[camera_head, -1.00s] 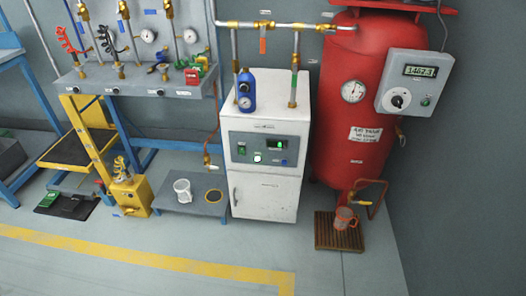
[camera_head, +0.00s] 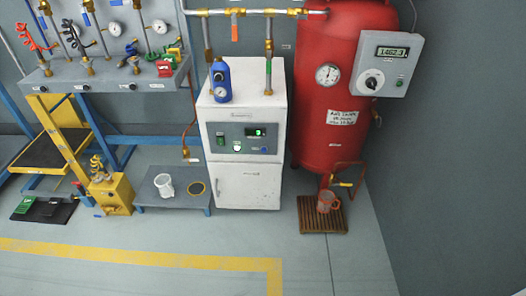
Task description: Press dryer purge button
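The dryer (camera_head: 247,185) is a white cabinet against the back wall, left of the red tank. Its dark control panel (camera_head: 242,138) carries a green switch at the left, a small green-lit display and a pale round button (camera_head: 237,149) below the middle. Which control is the purge button is too small to read. Neither of my grippers shows in the head view.
A red air tank (camera_head: 338,110) stands right of the dryer, with a grey meter box (camera_head: 388,64). A low grey table (camera_head: 182,203) stands left of the dryer. The floor in front is clear.

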